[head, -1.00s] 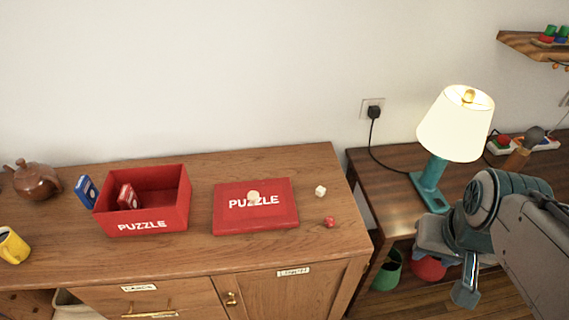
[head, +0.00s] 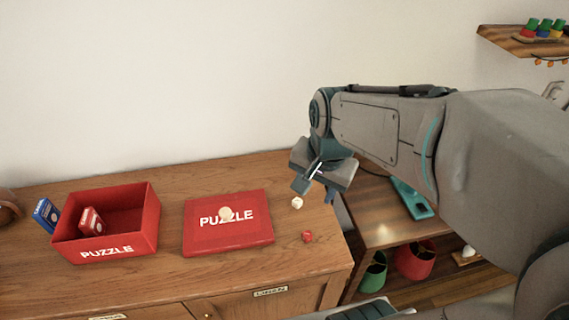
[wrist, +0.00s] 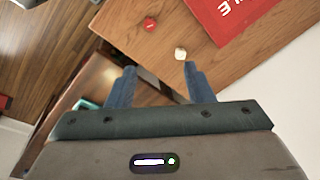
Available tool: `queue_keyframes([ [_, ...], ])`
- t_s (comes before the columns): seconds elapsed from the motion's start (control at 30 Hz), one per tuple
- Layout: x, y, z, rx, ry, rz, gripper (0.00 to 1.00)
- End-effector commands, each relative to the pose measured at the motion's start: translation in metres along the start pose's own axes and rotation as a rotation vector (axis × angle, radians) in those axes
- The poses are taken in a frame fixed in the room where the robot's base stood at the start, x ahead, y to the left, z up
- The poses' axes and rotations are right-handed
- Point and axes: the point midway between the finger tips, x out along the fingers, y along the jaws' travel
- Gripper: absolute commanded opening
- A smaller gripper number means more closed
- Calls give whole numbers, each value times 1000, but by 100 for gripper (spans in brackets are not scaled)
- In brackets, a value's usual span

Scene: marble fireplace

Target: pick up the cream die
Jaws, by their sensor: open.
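The cream die (head: 297,202) sits on the wooden cabinet top, near its right edge, to the right of the red puzzle box lid. It also shows in the wrist view (wrist: 180,54), beyond my fingertips and nearer the right finger. My gripper (head: 315,193) is open and empty, above the cabinet's right end beside the die in the head view. In the wrist view its two blue fingers (wrist: 158,68) are spread apart, and the die is not between them.
A red die (head: 307,236) lies in front of the cream one. The red puzzle lid (head: 230,240) bears a small round cream piece (head: 225,213). An open red box (head: 110,252) holds a red card pack (head: 91,221). A lower dark table (head: 385,222) stands at right.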

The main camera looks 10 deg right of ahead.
Motion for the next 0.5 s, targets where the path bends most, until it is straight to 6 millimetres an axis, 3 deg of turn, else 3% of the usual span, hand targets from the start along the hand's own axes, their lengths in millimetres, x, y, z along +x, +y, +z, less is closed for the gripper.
queue_keyframes([
  [0.5,46,-50,-65,1147,-37,129,47],
])
